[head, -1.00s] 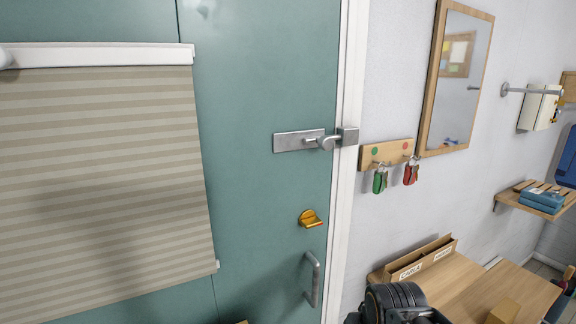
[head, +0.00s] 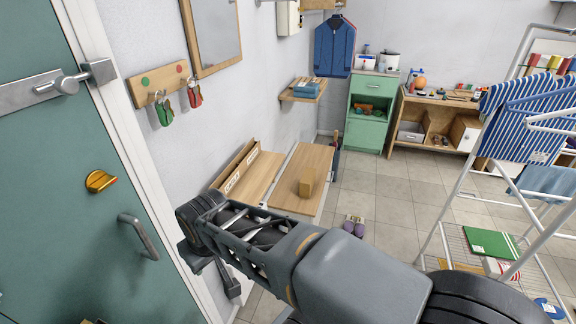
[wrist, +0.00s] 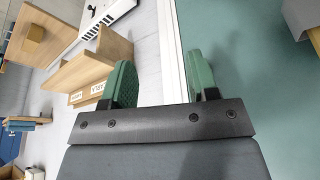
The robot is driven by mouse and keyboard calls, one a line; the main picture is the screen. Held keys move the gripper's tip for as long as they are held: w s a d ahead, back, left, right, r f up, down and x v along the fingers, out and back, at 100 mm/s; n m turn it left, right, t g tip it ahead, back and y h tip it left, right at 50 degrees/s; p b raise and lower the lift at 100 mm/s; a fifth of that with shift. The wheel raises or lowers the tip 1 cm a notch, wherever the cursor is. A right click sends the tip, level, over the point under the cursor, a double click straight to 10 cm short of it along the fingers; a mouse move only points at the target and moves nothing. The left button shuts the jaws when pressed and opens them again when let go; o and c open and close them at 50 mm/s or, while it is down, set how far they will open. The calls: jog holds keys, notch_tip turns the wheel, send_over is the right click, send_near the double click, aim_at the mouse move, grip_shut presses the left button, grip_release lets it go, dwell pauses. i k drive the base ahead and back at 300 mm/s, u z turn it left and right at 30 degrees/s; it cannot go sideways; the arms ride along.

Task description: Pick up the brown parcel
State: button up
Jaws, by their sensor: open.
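The brown parcel (head: 307,180) is a small tan box standing on the right part of a light wooden bench top (head: 285,200) by the wall. In the wrist view, it appears as a small brown block (wrist: 36,32) at the upper left. My gripper (wrist: 160,78) is open, with two green-padded fingers spread apart and nothing between them. The wall and white door frame show behind the fingers. The parcel is well to the left of the fingers and apart from them. In the head view, my arm stretches across the foreground and my fingertips cannot be made out.
A labelled wooden organiser (head: 236,168) stands left of the parcel. A teal door (head: 60,200) with a handle is at the left. A key rack (head: 158,85) hangs above. A white drying rack (head: 470,180) stands at the right.

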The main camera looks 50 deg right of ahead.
aim_at(307, 184)
jog(key=z, duration=2.2)
jog(key=i, duration=1.25)
jog(key=u, duration=0.6)
jog(key=i, duration=0.65)
jog(key=u, duration=0.55)
